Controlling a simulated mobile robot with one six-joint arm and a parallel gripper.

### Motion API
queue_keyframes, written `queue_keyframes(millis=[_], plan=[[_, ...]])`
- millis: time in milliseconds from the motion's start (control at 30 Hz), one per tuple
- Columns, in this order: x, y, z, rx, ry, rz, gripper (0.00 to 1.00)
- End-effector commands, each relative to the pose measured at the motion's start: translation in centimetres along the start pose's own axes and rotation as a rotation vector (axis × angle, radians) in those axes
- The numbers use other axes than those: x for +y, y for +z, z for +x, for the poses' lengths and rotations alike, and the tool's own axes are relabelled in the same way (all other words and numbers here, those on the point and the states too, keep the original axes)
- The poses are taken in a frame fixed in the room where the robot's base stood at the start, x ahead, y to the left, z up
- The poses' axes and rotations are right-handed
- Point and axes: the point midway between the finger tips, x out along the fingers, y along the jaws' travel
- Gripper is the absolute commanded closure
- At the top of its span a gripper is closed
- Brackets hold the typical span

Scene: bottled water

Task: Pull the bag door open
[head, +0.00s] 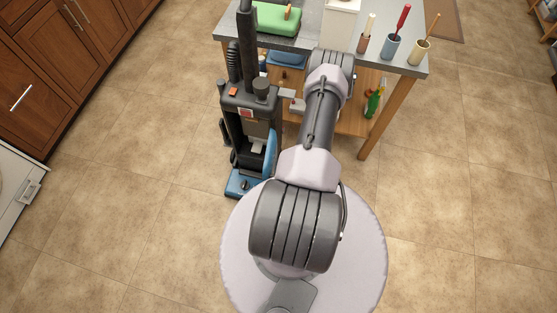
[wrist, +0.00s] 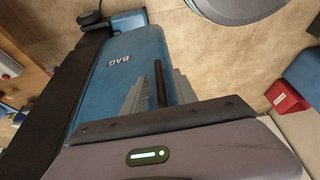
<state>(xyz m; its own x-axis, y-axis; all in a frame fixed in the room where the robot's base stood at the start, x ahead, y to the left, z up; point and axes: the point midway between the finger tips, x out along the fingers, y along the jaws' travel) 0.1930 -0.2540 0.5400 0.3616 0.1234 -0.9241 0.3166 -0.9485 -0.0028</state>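An upright vacuum cleaner, dark grey with a blue foot (head: 240,184), stands left of my arm. Its blue bag door (head: 270,152) shows as a narrow curved panel on the cleaner's right side, beside a dark recess with light parts in it; how far it stands open I cannot tell. In the wrist view the door (wrist: 125,62) shows its face, lettered "BAG". My gripper (wrist: 160,76) is over the door with its grey fingers apart. A slim black bar stands between them, with a gap visible on each side. In the head view my gripper (head: 295,103) is partly hidden.
A grey-topped table (head: 400,62) stands behind, with a green container (head: 276,18), several cups of tools and a low shelf holding a green bottle (head: 374,101). Wooden cabinets (head: 75,40) and a white appliance (head: 18,195) line the left. The tiled floor right and left is clear.

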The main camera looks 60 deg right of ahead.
Motion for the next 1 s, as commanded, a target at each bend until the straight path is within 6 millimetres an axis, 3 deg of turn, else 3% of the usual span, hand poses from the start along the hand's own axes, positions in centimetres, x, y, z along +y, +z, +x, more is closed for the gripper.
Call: queue_keyframes(millis=[300,500,667,1000], plan=[[0.1,-0.2,-10.1,-0.001,0.003,0.004,0.66],[0.1,-0.1,-14.6,-0.001,0.002,0.003,0.66],[-0.1,0.0,-15.8,0.000,0.000,0.002,0.66],[-0.1,0.0,-15.7,0.000,0.000,0.002,0.66]])
